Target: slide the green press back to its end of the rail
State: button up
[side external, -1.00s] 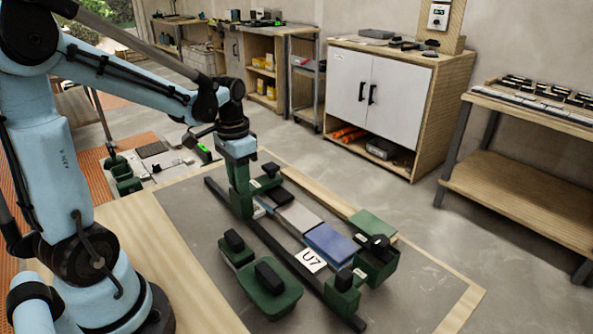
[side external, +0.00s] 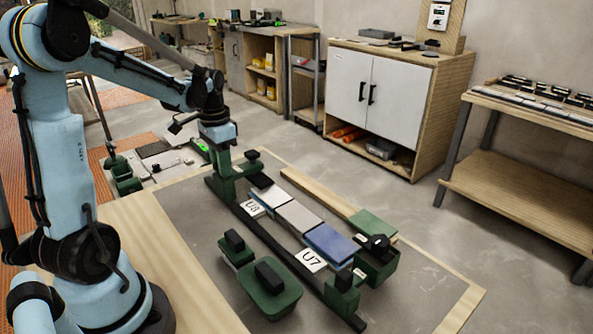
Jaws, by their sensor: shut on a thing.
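The green press (side external: 226,188) stands at the far left end of the dark rail (side external: 270,240), with its arm reaching right over a black pad (side external: 261,180). My gripper (side external: 220,152) is shut on the press's upright from above; its fingertips are hard to make out against the green. A row of tiles runs from the press toward the near end: a pale one (side external: 274,196), a grey one (side external: 298,215) and a blue one (side external: 331,239). A U8 label (side external: 254,207) lies beside the rail near the press. A U7 label (side external: 310,260) lies near the blue tile.
A green block (side external: 342,297) with a black top stands on the rail's near end. Two green tools with black handles (side external: 235,247) (side external: 272,290) lie left of the rail. A wooden strip (side external: 325,197) and a green bin (side external: 377,264) border the tiles on the right.

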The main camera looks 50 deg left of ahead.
jog(key=shift+a, duration=2.7)
jog(key=o, duration=0.9)
jog(key=shift+c, duration=0.2)
notch_tip(320, 180, up, 7)
